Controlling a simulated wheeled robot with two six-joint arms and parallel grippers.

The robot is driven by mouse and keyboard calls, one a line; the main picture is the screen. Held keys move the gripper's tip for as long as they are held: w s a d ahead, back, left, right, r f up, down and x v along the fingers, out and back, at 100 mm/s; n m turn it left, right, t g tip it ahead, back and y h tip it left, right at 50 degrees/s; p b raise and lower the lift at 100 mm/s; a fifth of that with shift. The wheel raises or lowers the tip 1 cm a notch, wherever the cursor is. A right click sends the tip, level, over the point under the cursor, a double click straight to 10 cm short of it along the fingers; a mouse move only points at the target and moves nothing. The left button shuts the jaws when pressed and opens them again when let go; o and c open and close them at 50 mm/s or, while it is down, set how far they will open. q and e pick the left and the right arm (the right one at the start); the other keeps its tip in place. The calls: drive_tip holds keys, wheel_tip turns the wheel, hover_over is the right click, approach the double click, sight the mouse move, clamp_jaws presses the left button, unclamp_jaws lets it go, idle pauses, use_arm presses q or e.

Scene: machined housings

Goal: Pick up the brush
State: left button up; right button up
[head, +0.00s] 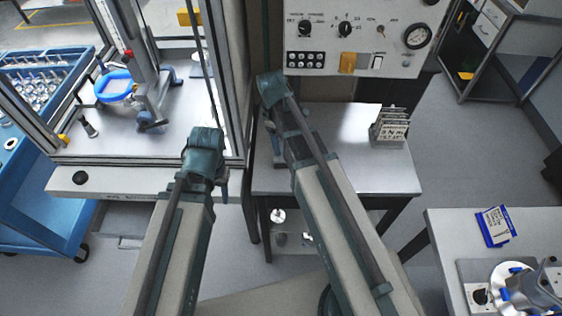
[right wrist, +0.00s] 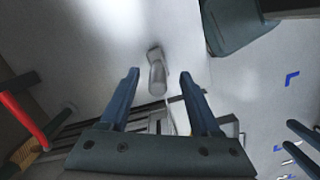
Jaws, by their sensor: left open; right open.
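I cannot pick out the brush for sure. In the right wrist view, a curved red handle (right wrist: 22,118) and a tan ridged piece (right wrist: 26,154) show at the left edge; they may be parts of a brush. My right gripper (right wrist: 159,75) is open and empty there. A short grey object (right wrist: 157,76) shows beyond and between its fingertips, apart from them. In the head view, my right arm reaches to the metal side table (head: 345,165) and hides part of it. My left gripper (head: 222,184) is partly hidden by its own wrist, in front of the machine enclosure; it is open.
The machine enclosure (head: 130,160) at the left holds a blue ring (head: 116,86) and a small dark item (head: 88,128). A rack of plates (head: 392,126) stands on the side table. A control panel (head: 360,35) hangs behind. A blue-and-white box (head: 496,226) lies at right.

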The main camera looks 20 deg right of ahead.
sight(282, 158)
drive_tip(key=f+b, duration=0.1)
drive_tip(key=f, duration=0.1)
drive_tip(key=f+b, duration=0.2)
drive_tip(key=shift+d, duration=0.2)
drive_tip(key=shift+r, duration=0.1)
drive_tip(key=shift+r, duration=0.1)
clamp_jaws()
